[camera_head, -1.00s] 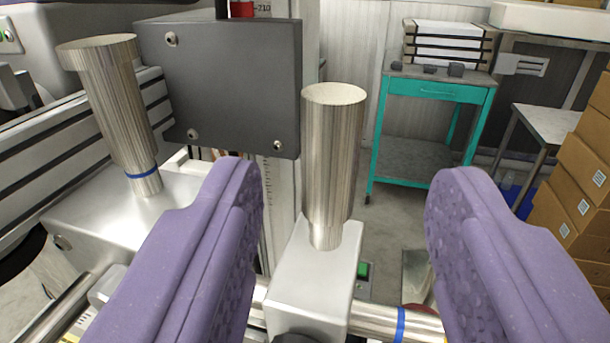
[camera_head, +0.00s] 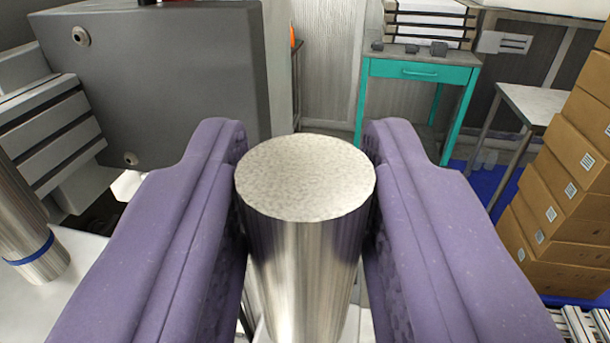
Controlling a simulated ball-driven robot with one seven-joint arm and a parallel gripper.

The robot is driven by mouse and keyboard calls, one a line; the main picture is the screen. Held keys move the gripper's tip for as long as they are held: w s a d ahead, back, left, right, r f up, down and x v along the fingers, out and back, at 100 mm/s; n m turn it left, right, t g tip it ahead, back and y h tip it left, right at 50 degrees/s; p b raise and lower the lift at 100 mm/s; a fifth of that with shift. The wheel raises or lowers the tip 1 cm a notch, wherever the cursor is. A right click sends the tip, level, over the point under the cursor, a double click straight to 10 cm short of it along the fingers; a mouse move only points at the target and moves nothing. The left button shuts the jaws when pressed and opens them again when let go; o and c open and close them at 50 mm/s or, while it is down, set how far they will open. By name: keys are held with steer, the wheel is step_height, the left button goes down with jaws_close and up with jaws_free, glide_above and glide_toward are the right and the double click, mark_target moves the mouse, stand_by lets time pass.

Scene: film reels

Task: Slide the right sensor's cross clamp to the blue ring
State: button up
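A brushed metal cylinder (camera_head: 305,180) stands upright in the middle of the view. My gripper (camera_head: 306,170) has one purple finger on each side of it, and both finger pads appear to press against its sides near the top. The fingers are shut on it. The cross clamp block under the cylinder is mostly hidden by the cylinder and my fingers. The blue ring on the horizontal rod is not visible now. A second metal cylinder (camera_head: 22,225), with a blue band near its base, is cut off at the left edge.
A dark grey box (camera_head: 160,80) with screws stands close behind on the left. A teal cart (camera_head: 420,73) is farther back, with a steel table (camera_head: 535,103) to its right. Cardboard boxes (camera_head: 570,165) are stacked at the right.

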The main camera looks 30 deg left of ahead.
jaws_close()
steer(key=shift+w+d+b, duration=0.2)
steer(key=shift+d, duration=0.4)
steer(key=shift+w+d+b, duration=0.15)
steer(key=shift+d, duration=0.45)
steer(key=o, duration=0.9)
jaws_free()
steer(key=shift+a, duration=0.1)
steer(key=shift+c, duration=0.2)
steer(key=p+v, duration=0.1)
steer(key=v, duration=0.7)
